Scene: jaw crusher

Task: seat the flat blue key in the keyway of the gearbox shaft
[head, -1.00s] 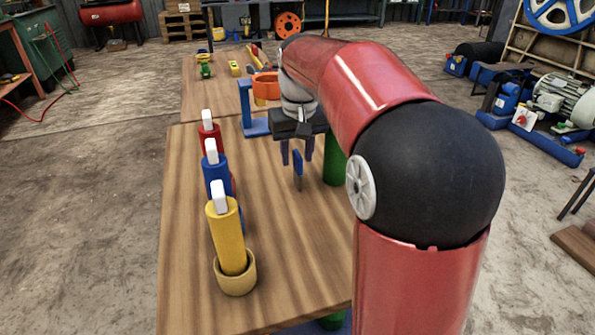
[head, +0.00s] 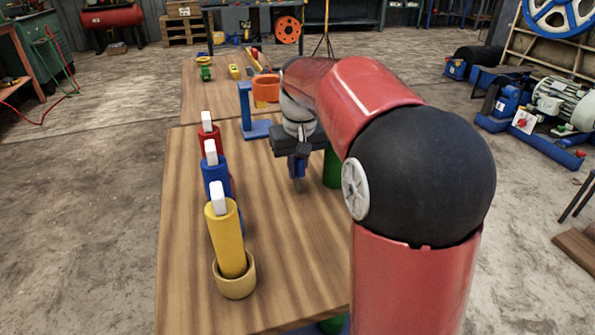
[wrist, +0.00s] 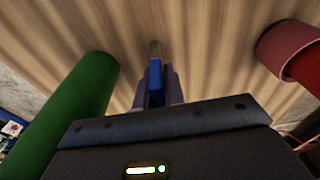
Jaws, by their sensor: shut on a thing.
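The flat blue key (wrist: 155,76) stands upright between the fingers of my gripper (head: 297,174), just above or on the wooden table; I cannot tell if it touches. My gripper is shut on it, with one finger on each side in the wrist view (wrist: 156,90). In the head view the fingers mostly hide the key. A green cylinder (head: 332,168) stands right of my gripper, partly behind my arm.
Yellow (head: 226,240), blue (head: 214,175) and red (head: 208,140) cylinders with white tops stand along the table's (head: 270,250) left side. The table's front middle is clear.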

